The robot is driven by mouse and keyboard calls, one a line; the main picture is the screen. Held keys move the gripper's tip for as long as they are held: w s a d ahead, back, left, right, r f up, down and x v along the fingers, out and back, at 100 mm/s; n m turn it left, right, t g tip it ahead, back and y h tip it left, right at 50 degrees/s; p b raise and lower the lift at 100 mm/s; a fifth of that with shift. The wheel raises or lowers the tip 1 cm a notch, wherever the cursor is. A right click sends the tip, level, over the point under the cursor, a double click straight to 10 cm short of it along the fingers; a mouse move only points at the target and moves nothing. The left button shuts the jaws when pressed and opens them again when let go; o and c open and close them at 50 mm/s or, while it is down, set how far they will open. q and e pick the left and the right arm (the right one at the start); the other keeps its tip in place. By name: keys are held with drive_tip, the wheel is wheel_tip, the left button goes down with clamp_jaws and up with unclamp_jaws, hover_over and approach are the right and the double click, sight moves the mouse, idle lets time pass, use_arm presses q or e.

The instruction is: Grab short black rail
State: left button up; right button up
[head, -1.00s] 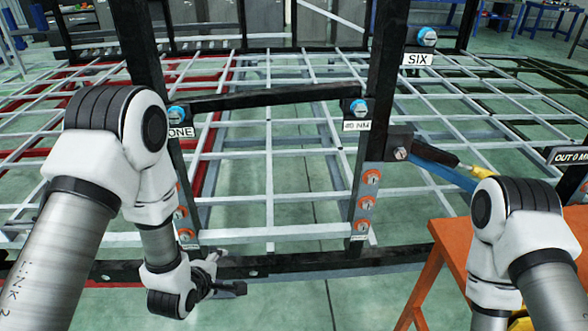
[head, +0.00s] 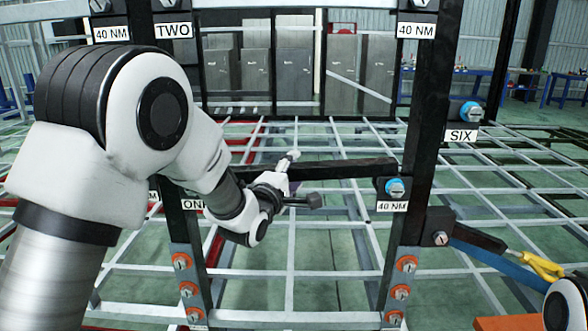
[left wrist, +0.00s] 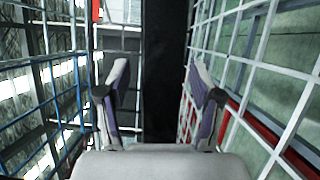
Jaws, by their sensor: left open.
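The short black rail (head: 350,170) runs level between two black uprights, from near the ONE label (head: 192,204) to the blue-headed bolt (head: 395,187) by a 40 NM label. My left gripper (head: 302,179) is at the rail's left-middle part, open, with one finger above its line and one below. In the left wrist view the rail (left wrist: 165,70) runs upright in the picture, between the two open fingers (left wrist: 160,100). I cannot tell how deep it sits between them. My left arm and gripper hide the rail's left end.
Black uprights carry bolts and labels, including SIX (head: 461,135) and TWO (head: 174,30). A light metal grid lies behind. A yellow-handled tool (head: 540,265) and an orange surface (head: 505,323) are at lower right. Open space lies below the rail.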

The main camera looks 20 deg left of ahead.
use_arm(q)
drive_tip(key=shift+w, duration=0.2)
drive_tip(key=shift+c, duration=1.4)
clamp_jaws()
drive_tip(key=shift+r, duration=0.15)
